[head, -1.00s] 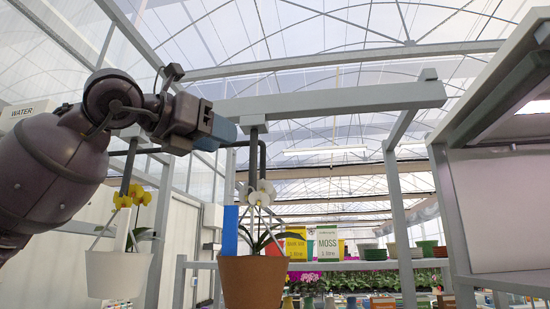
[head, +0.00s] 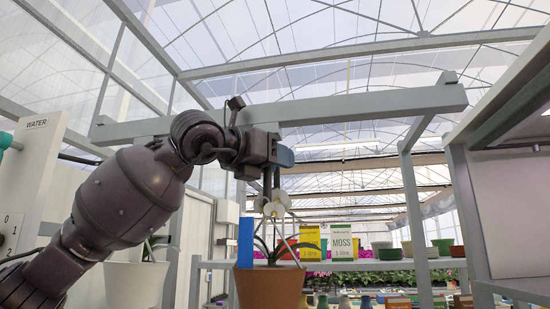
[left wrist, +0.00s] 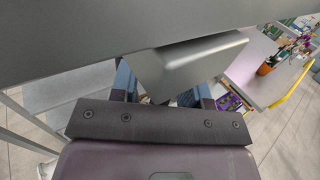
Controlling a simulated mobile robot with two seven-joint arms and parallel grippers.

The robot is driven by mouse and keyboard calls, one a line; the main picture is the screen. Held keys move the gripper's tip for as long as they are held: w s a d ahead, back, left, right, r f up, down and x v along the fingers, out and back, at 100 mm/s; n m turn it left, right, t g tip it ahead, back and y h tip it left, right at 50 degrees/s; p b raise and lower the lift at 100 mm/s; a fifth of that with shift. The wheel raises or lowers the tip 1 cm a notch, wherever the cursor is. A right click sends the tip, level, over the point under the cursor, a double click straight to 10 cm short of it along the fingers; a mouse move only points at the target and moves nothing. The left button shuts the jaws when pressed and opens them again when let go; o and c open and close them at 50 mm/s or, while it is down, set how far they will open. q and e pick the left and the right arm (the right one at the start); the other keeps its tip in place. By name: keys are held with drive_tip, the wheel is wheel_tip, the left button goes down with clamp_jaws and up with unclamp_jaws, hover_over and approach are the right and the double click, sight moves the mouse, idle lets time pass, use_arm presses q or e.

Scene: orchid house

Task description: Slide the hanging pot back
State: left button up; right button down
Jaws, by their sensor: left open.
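A white pot (head: 134,283) hangs further left, partly hidden behind my left arm. My left gripper (head: 281,157) is just under the rail, in front of the top of the terracotta pot's hanger, which it mostly hides. In the left wrist view its fingers (left wrist: 165,90) are open, with a grey metal block (left wrist: 190,62) showing between and beyond them. I cannot tell whether they touch it. My right gripper is not in view.
The grey rail crosses close above my gripper, also in the left wrist view (left wrist: 90,40). A grey frame with a panel (head: 508,190) stands at right. Behind are a MOSS box (head: 342,242) and small pots on a shelf. A WATER sign (head: 38,123) is at left.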

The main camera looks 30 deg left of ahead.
use_arm(q)
clamp_jaws()
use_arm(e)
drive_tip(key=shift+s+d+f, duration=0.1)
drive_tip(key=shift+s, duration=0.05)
use_arm(q)
drive_tip(key=shift+d, duration=0.1)
